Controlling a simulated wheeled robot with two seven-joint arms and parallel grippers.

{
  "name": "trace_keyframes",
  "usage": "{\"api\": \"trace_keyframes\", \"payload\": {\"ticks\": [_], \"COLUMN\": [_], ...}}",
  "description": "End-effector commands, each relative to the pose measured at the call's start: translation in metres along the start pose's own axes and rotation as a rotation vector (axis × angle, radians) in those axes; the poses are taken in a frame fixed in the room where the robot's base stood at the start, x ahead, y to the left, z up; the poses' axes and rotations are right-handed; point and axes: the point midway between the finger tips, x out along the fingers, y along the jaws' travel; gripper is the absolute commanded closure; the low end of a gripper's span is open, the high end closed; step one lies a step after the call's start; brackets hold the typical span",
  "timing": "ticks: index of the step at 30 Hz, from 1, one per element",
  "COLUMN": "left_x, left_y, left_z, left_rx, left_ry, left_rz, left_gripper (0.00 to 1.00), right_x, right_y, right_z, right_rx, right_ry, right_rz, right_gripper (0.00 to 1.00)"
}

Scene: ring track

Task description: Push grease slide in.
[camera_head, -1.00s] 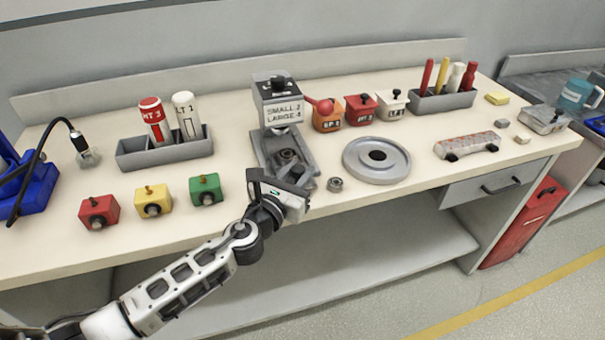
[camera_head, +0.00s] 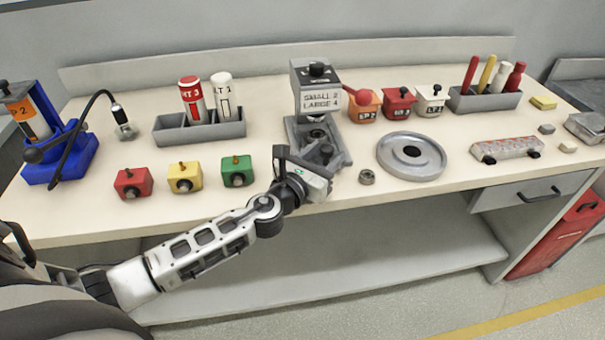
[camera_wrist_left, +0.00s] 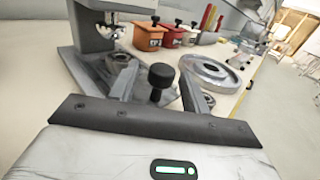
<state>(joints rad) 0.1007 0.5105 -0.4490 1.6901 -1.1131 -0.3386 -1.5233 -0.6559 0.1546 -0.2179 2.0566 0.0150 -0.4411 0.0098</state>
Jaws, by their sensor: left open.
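The grey grease station (camera_head: 316,90), labelled "SMALL 2 LARGE 4", stands mid-bench with a black knob on top. Its low slide part (camera_head: 318,134) reaches toward the bench front. In the left wrist view a ring-shaped bearing (camera_wrist_left: 118,61) sits in the station's base, and a black knob (camera_wrist_left: 161,76) stands upright on a post nearer me. My left gripper (camera_head: 322,158) is open at the front of the station. In the wrist view the knob shows between its fingers; I cannot tell whether they touch it. The gripper hides part of the slide's front. My right gripper is not in view.
A small metal ring (camera_head: 367,177) and a round grey dish (camera_head: 411,157) lie right of the gripper. Red, yellow and green blocks (camera_head: 185,177) stand to the left. Orange, red and white pots (camera_head: 398,104) stand behind right. The bench's front edge is close.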

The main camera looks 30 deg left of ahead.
Motion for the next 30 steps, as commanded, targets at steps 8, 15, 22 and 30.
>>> {"api": "trace_keyframes", "payload": {"ticks": [8,15,22,30], "left_x": [-0.064,-0.117,-0.143,-0.148], "left_y": [0.000,-0.001,0.000,0.000], "left_z": [-0.004,-0.004,-0.001,0.001], "left_rx": [0.000,-0.001,0.000,-0.001], "left_ry": [0.005,0.004,0.001,0.000], "left_rz": [-0.003,-0.001,-0.001,-0.001], "left_gripper": [0.53,0.53,0.53,0.53], "right_x": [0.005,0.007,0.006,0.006], "right_y": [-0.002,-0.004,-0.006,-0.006], "right_z": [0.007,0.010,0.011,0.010], "right_rx": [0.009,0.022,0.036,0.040], "right_ry": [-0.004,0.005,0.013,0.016], "right_rz": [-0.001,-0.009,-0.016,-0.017], "right_gripper": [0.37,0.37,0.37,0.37]}}
